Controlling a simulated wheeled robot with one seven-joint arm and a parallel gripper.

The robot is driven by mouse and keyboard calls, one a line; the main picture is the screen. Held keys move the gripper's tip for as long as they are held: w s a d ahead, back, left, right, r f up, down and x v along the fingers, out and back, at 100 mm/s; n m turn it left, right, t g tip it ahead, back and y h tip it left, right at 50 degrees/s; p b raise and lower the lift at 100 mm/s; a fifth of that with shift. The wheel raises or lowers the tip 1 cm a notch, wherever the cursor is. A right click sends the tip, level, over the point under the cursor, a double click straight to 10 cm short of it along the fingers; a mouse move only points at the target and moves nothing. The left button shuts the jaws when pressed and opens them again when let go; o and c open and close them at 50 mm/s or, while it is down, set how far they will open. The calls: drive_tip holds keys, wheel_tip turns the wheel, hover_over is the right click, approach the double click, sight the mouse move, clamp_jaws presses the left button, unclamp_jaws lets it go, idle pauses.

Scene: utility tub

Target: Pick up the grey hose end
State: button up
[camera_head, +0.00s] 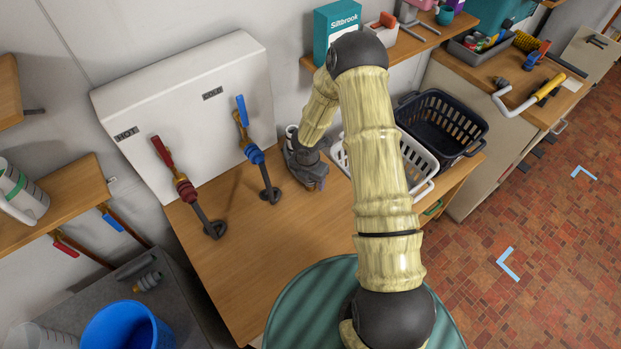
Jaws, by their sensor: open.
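A small ribbed grey fitting (147,282) with a darker end, which looks like the grey hose end, lies at the lower left on the dark grey surface of the tub (185,272), just above the blue bucket. My gripper (312,184) is open and points down over the wooden counter, right of the blue valve and far to the right of the fitting. My arm hides part of the counter behind it. The fingertips are small and partly hidden, and I see nothing held between them.
A red-handled valve (180,182) and a blue-handled valve (255,154) have grey pipes reaching the counter (245,245). A blue bucket (125,328) stands below the fitting. A white basket (419,160) and black basket (447,120) stand right. The counter's front is clear.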

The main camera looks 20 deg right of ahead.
drive_tip(key=shift+f, duration=0.4)
drive_tip(key=c, duration=1)
drive_tip(key=shift+r, duration=0.1)
wheel_tip(320, 180, up, 10)
drive_tip(key=shift+f+b, duration=0.1)
drive_tip(key=shift+b, duration=0.2)
